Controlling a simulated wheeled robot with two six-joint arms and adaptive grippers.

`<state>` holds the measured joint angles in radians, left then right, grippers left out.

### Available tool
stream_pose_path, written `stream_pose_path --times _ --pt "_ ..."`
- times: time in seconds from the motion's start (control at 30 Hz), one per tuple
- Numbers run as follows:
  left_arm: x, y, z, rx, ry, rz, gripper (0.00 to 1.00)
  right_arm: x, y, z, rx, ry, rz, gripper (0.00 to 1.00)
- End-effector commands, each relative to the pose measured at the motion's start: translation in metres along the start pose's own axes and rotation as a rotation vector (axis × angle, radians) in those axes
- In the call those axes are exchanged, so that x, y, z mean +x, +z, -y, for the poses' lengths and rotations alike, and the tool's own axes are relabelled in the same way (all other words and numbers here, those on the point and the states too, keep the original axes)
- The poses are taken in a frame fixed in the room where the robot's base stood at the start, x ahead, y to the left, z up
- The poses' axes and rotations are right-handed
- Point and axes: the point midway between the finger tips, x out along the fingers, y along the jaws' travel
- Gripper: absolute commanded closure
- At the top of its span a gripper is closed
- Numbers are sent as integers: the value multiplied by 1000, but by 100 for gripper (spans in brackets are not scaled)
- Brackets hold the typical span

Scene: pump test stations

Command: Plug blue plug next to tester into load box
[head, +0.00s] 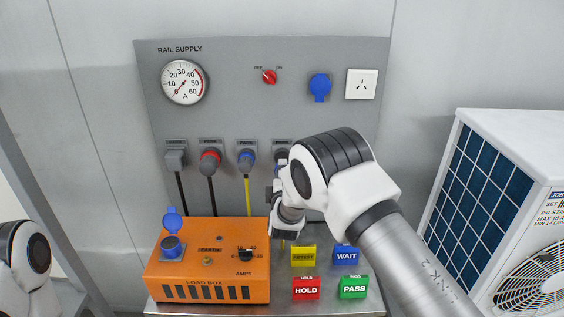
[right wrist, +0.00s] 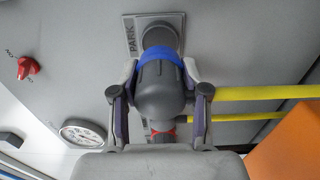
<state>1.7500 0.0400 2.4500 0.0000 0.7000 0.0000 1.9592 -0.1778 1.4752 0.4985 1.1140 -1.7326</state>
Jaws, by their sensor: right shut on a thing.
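A grey plug with a blue collar (right wrist: 162,85) sits in a parking holder marked PARK (right wrist: 132,35) on the grey panel. My right gripper (right wrist: 160,108) is shut on this plug, one finger on each side of its body. In the head view my right gripper (head: 276,193) is at the rightmost parking holder (head: 282,143), and my arm mostly hides the plug. The orange load box (head: 208,265) stands on the bench at the left; its blue socket (head: 172,245) has its lid (head: 172,218) raised. My left gripper is out of view.
Parked to the left are a grey plug (head: 175,159), a red-collared plug (head: 210,160) and another blue-collared plug (head: 247,160) with a yellow cable. HOLD (head: 306,289), PASS (head: 353,288), RETEST (head: 303,257) and WAIT (head: 346,257) blocks stand right of the box.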

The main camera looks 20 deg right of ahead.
Motion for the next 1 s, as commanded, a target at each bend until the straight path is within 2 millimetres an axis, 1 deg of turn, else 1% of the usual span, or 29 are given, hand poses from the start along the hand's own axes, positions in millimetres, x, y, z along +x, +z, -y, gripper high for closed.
stream_pose_path --times 0.17,0.4,0.47,0.5,0.57,0.63,0.67,0.7,0.73,0.77,0.8,0.87,0.9,0.97,1.0 --pt "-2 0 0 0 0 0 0 -5 0 -1 1 0 0 100" --pt "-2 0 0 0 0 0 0 -5 0 -1 1 1 0 100" --pt "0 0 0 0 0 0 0 -5 0 2 1 0 0 100" --pt "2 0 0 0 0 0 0 -6 0 7 0 0 0 100" --pt "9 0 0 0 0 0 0 -7 0 20 0 -1 0 100" --pt "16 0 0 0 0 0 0 -14 3 44 -2 -5 -1 100" --pt "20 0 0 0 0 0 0 -19 4 56 -3 -6 -3 100" --pt "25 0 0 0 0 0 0 -27 7 75 -3 -8 -10 100" --pt "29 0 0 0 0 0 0 -36 9 90 -4 -9 -17 100" --pt "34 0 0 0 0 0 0 -46 12 105 -4 -10 -25 100" --pt "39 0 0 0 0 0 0 -60 16 123 -4 -10 -41 100" --pt "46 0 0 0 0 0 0 -84 21 146 -4 -10 -69 100" --pt "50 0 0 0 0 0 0 -101 24 158 -3 -10 -93 100" --pt "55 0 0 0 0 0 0 -126 28 170 -2 -9 -130 100" --pt "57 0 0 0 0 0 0 -142 29 174 -2 -8 -158 100"
